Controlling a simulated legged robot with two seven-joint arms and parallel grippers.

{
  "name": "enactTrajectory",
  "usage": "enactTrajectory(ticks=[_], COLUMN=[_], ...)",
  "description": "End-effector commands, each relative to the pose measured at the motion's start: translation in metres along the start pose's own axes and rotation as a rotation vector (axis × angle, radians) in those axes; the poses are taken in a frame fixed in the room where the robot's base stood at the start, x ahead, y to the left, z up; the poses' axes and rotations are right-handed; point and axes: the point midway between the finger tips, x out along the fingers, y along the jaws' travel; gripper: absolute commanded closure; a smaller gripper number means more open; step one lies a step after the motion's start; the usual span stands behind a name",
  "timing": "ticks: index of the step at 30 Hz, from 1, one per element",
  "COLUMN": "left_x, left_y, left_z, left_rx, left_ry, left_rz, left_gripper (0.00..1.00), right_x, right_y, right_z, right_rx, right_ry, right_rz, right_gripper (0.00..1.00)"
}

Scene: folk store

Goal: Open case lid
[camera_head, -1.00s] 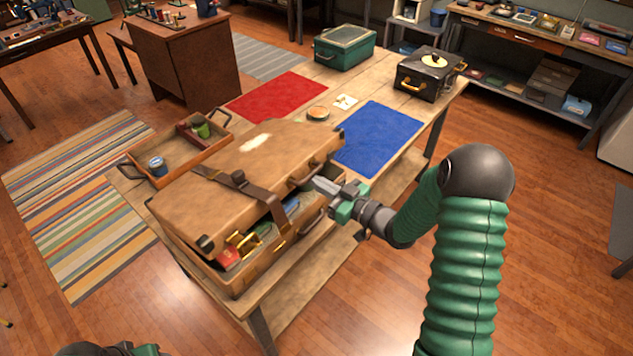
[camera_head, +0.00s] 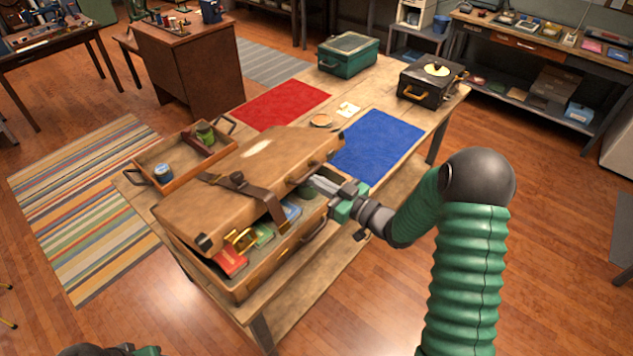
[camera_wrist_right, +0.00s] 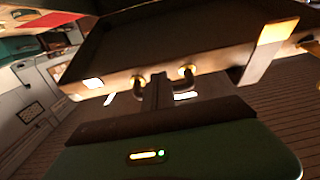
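A brown leather case (camera_head: 240,185) sits on the wooden table in the head view. Its lid (camera_head: 245,170) is partly raised, and red, green and blue items (camera_head: 262,235) show in the gap. My right gripper (camera_head: 318,184) is at the lid's front edge by the lid handle (camera_head: 302,174). In the right wrist view, the gripper fingers (camera_wrist_right: 158,88) reach up to the lid's edge between the handle mounts; whether they are closed on the handle is unclear. My left gripper (camera_head: 140,351) barely shows at the bottom edge, its fingers out of frame.
A wooden tray (camera_head: 165,186) with small jars stands left of the case. Behind are a red mat (camera_head: 283,104), a blue mat (camera_head: 378,145), a green box (camera_head: 348,55) and a black box (camera_head: 425,82). The table's right edge is close to my right arm.

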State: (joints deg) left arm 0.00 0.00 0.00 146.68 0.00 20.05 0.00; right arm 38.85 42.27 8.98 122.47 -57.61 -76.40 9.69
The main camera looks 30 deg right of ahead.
Motion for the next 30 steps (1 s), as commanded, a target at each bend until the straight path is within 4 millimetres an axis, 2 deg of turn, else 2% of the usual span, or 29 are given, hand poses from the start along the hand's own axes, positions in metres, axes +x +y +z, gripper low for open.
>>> enactTrajectory(ticks=[1,6,17,30], left_x=[-0.006,-0.013,-0.013,-0.030], left_y=[0.000,0.000,0.000,0.000], left_z=[-0.001,-0.003,-0.003,-0.007], left_rx=[0.000,0.000,0.000,0.000], left_ry=[0.000,0.000,0.000,0.000], left_rz=[0.000,0.000,0.000,0.000], left_gripper=[0.41,0.41,0.41,0.41], right_x=[0.002,0.006,0.007,0.018], right_y=[0.000,0.000,0.000,0.000], right_z=[-0.008,-0.018,-0.019,-0.042], right_rx=[-0.002,-0.001,0.000,-0.001], right_ry=[0.003,0.003,0.002,0.002], right_rz=[0.000,0.001,0.001,0.000], right_gripper=[1.00,1.00,1.00,1.00])
